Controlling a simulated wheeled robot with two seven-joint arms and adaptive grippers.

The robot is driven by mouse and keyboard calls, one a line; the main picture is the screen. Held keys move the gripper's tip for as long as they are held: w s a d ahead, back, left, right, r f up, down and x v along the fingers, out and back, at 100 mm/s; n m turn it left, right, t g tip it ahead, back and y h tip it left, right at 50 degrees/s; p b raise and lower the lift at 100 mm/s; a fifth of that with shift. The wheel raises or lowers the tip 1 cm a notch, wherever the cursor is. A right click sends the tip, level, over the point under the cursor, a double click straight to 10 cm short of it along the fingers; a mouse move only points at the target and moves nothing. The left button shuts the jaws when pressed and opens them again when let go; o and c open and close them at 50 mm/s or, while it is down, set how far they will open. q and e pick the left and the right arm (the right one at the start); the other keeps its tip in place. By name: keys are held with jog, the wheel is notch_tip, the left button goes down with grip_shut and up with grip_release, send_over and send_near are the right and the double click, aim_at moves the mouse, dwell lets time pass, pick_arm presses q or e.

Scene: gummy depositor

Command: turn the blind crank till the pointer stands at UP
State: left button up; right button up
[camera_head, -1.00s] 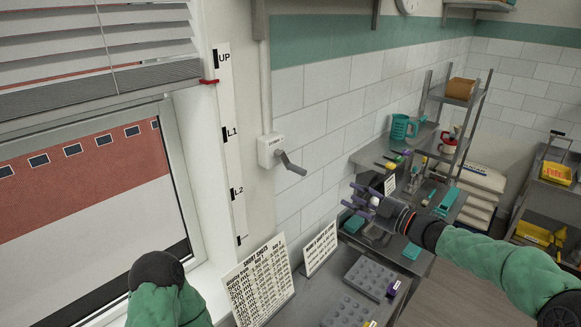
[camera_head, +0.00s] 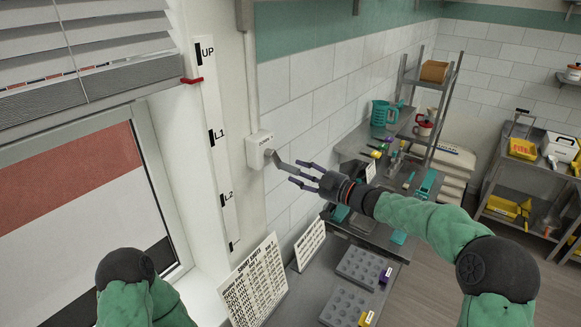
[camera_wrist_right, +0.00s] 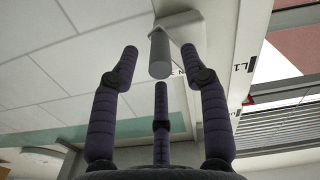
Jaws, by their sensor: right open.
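The crank box (camera_head: 259,150) is on the wall right of the window, with a grey crank arm (camera_head: 280,163) pointing right. In the right wrist view the crank's grey grip (camera_wrist_right: 159,55) lies between the tips of my right gripper (camera_wrist_right: 159,62). In the head view the right gripper (camera_head: 306,176) is open at the crank's end; contact cannot be told. The red pointer (camera_head: 192,80) is on the white scale (camera_head: 216,150), below UP and above L1. The blind (camera_head: 90,105) hangs level with the pointer. My left gripper is out of view.
A printed sign (camera_head: 254,285) and a smaller sign (camera_head: 310,244) stand below the crank. Moulds (camera_head: 358,268) lie on the bench. A teal jug (camera_head: 384,113) stands farther back. The wall around the crank is clear.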

aim_at(291, 169)
jog(key=shift+p+x, duration=0.35)
jog(key=shift+x, duration=1.75)
jog(key=shift+s+d, duration=0.1)
grip_shut()
